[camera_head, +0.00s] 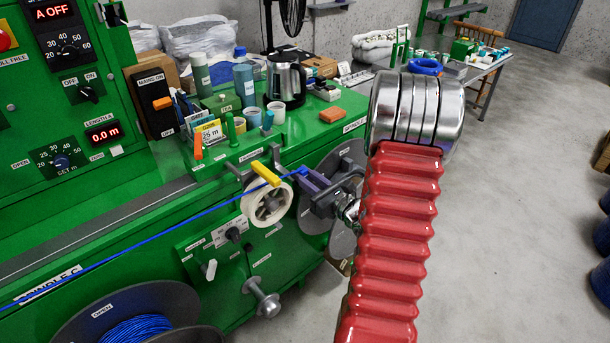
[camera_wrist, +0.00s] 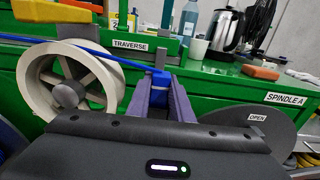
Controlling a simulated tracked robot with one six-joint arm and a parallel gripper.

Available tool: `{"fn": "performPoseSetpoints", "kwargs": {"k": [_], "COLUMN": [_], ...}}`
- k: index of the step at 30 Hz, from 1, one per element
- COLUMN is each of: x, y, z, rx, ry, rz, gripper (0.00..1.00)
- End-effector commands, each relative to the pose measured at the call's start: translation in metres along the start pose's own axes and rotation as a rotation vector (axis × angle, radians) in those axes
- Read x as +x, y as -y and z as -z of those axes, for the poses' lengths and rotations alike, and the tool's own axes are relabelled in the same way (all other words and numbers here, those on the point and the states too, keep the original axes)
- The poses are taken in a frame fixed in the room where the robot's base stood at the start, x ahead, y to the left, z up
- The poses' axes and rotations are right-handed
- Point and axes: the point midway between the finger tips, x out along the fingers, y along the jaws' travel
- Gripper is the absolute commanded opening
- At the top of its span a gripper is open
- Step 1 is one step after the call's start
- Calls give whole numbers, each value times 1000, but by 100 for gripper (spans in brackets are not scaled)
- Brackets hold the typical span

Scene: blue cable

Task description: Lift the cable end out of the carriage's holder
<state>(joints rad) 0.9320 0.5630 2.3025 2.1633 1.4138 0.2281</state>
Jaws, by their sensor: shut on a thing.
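My gripper (camera_head: 309,182) has purple fingers shut on the blue cable end, just right of the carriage. In the wrist view the fingers (camera_wrist: 160,92) point away from me, with the blue cable end (camera_wrist: 159,79) between their tips. The blue cable (camera_head: 160,230) runs from there to the left, past the carriage's yellow lever (camera_head: 265,173), and along the green machine front. I cannot tell whether the cable end still touches the holder, which is partly hidden.
A white reel (camera_head: 267,205) sits just left of my gripper. A large grey spindle disc (camera_head: 330,225) stands behind my wrist. A spool of blue cable (camera_head: 135,328) lies at the lower left. A kettle (camera_head: 286,82), tubs and bottles stand on the green bench top. Open floor lies to the right.

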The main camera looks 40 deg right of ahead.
Motion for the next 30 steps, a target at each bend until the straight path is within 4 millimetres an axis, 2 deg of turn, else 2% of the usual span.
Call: {"fn": "performPoseSetpoints", "kwargs": {"k": [30], "x": [0], "y": [0], "z": [-5], "rx": [-1], "ry": [1], "rz": [0], "gripper": [0]}}
